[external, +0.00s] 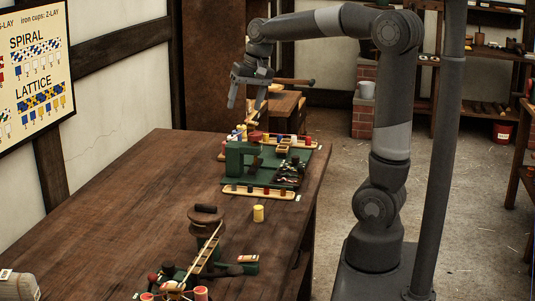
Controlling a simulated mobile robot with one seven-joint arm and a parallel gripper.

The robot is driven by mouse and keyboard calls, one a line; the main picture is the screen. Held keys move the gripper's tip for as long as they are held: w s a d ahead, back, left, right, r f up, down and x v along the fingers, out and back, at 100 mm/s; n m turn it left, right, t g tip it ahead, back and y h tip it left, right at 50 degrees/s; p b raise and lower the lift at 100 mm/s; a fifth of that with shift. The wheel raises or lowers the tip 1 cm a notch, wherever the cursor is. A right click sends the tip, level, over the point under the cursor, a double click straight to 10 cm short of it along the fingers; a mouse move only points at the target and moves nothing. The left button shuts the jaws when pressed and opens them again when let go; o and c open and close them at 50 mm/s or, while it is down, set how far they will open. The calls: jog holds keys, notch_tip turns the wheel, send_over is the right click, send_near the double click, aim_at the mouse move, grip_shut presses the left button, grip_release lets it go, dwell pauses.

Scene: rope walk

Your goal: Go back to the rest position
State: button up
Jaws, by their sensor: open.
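My gripper (246,99) is in the external view, raised well above the far part of the long wooden table (130,190). It points downward, its jaws are open, and nothing shows between them. My arm rises from my base at the right and bends over toward the left. Below my gripper, apart from it, a green board (262,180) with a green block-like stand (240,160) lies on the table.
A yellow cylinder (258,213) stands mid-table beside a round dark-topped wooden piece (206,214). A wooden ladder-like strip (207,249) and small tools lie nearer. A pattern poster (36,75) hangs on the left wall. The table's left part is bare.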

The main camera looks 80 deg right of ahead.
jog(key=s+a+f+n+t, duration=0.1)
jog(key=s+a+f+n, duration=0.2)
jog(key=s+a+n, duration=0.2)
jog(key=s+a+f+n+t, duration=0.1)
jog(key=s+a+n, duration=0.4)
jog(key=s+a, duration=0.5)
jog(key=a+f, duration=0.1)
jog(key=a, duration=0.2)
jog(key=shift+s+f+t, duration=0.3)
jog(key=shift+f, duration=0.1)
jog(key=shift+c, duration=0.6)
